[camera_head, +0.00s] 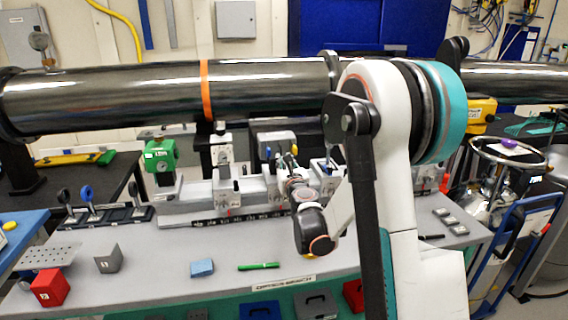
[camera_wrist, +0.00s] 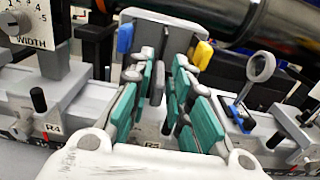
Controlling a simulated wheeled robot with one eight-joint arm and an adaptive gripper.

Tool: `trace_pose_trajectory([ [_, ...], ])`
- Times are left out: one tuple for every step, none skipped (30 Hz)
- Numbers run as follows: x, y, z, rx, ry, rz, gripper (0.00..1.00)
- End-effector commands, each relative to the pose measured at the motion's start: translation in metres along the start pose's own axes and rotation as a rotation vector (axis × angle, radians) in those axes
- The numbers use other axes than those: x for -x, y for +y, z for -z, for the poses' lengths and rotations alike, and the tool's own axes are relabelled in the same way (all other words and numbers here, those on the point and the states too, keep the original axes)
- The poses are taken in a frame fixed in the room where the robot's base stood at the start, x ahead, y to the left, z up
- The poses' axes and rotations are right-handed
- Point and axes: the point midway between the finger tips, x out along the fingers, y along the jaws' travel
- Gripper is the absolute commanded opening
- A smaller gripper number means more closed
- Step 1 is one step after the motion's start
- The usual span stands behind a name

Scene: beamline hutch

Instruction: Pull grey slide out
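My gripper (camera_wrist: 166,72) has teal-padded fingers that stand apart, with a gap between them. It points at a grey upright unit (camera_wrist: 143,24) with a blue tab (camera_wrist: 125,38) on its left and a yellow tab (camera_wrist: 202,53) on its right. A thin grey upright piece shows between the fingertips; I cannot tell whether they touch it. I take this grey unit to hold the slide, but the slide itself is not clear. In the head view, my gripper (camera_head: 284,160) is small, over the rail at the back of the bench, and partly hidden by my wrist.
A black beam pipe (camera_head: 120,90) runs across above the bench. A green-topped post (camera_head: 160,155) stands left on the rail. A lens on a stand (camera_wrist: 260,68) is right of my gripper.

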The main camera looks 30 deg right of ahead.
Motion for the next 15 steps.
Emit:
trace_pose_trajectory([
  [0.000, 0.000, 0.000, 0.000, 0.000, 0.000, 0.18],
  [-0.001, 0.000, 0.000, 0.000, 0.000, 0.000, 0.18],
  [-0.001, 0.000, 0.000, 0.000, 0.000, 0.000, 0.18],
  [-0.001, 0.000, 0.000, 0.000, 0.000, 0.000, 0.18],
  [-0.001, 0.000, 0.000, 0.000, 0.000, 0.000, 0.18],
  [0.000, 0.000, 0.000, 0.000, 0.000, 0.000, 0.18],
  [0.001, 0.000, 0.000, 0.000, 0.000, 0.000, 0.18],
  [0.002, 0.000, 0.000, 0.000, 0.000, 0.000, 0.18],
  [0.005, 0.000, 0.000, 0.000, 0.000, 0.000, 0.18],
  [0.008, 0.000, 0.000, 0.000, 0.000, 0.000, 0.18],
  [0.012, 0.000, 0.000, 0.000, 0.000, 0.000, 0.18],
  [0.018, 0.000, 0.000, 0.000, 0.000, 0.000, 0.18],
  [0.023, 0.000, 0.000, 0.000, 0.000, 0.000, 0.18],
  [0.029, 0.000, 0.000, 0.000, 0.000, 0.000, 0.18],
  [0.037, 0.000, 0.000, 0.001, 0.000, 0.000, 0.18],
])
